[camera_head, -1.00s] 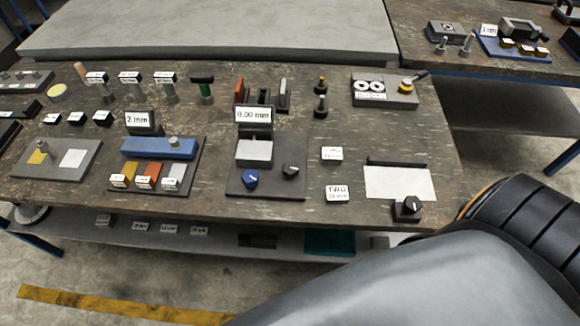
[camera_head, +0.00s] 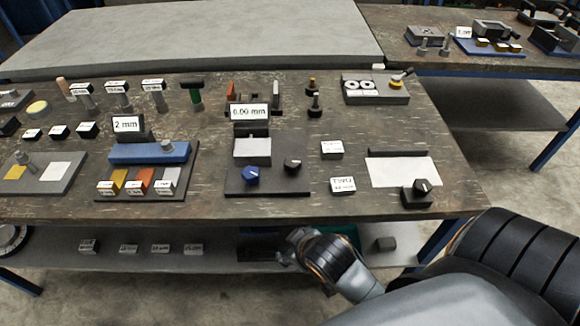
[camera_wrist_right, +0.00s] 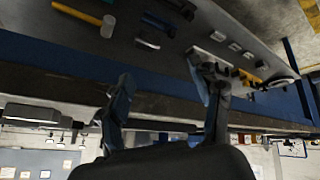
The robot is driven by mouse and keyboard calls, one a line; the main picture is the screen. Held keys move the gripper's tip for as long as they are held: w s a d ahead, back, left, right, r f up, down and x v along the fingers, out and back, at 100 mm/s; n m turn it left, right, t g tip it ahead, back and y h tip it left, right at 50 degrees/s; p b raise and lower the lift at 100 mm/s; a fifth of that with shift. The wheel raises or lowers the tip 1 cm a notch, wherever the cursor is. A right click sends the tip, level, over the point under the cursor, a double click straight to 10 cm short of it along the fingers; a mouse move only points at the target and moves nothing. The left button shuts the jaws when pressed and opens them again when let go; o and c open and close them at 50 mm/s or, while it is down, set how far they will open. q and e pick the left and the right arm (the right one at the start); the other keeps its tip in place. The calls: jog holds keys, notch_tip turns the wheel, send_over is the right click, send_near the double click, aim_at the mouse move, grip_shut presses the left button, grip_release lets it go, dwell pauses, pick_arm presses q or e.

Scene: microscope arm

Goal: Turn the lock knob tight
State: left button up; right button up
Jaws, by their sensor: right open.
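A blue knob (camera_head: 251,175) and a black knob (camera_head: 292,165) stand at the front of a dark plate (camera_head: 268,187) under a display reading 0.00 mm. Another black knob (camera_head: 421,186) sits on a small block near the bench's front right edge. I cannot tell which one is the lock knob. My right arm (camera_head: 335,262) is low, in front of the bench edge, apart from all knobs. In the right wrist view my right gripper (camera_wrist_right: 165,82) is open and empty, with its fingers spread. My left gripper is not in view.
A white sheet (camera_head: 402,172) lies behind the right black knob. Two white labels (camera_head: 332,149) stand beside the plate. A blue block fixture (camera_head: 150,152) is to the left. The bench's front edge and lower shelf (camera_head: 205,262) are close to my right arm.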

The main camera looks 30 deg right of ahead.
jog(key=w+a+r+n+t+y, duration=0.15)
jog(key=w+r+n+t, duration=0.35)
jog(key=w+r, duration=0.55)
jog(key=w+a+r+n+t+y, duration=0.1)
jog(key=w+a+r+n+t, duration=0.25)
jog(key=w+r+t, duration=0.65)
jog(key=s+a+r+n+g+y, duration=0.25)
jog(key=a+r+n+y, duration=0.45)
jog(key=r+n+y, duration=0.35)
jog(key=s+a+r+n+g+y, duration=0.1)
jog(key=a+r+n+g+y, duration=0.25)
jog(key=n, duration=0.35)
jog(key=n+g+h, duration=1.6)
jog(key=n, duration=0.3)
send_near(293, 161)
notch_tip(293, 161, down, 9)
jog(key=shift+d+p, duration=0.1)
jog(key=shift+p, duration=0.2)
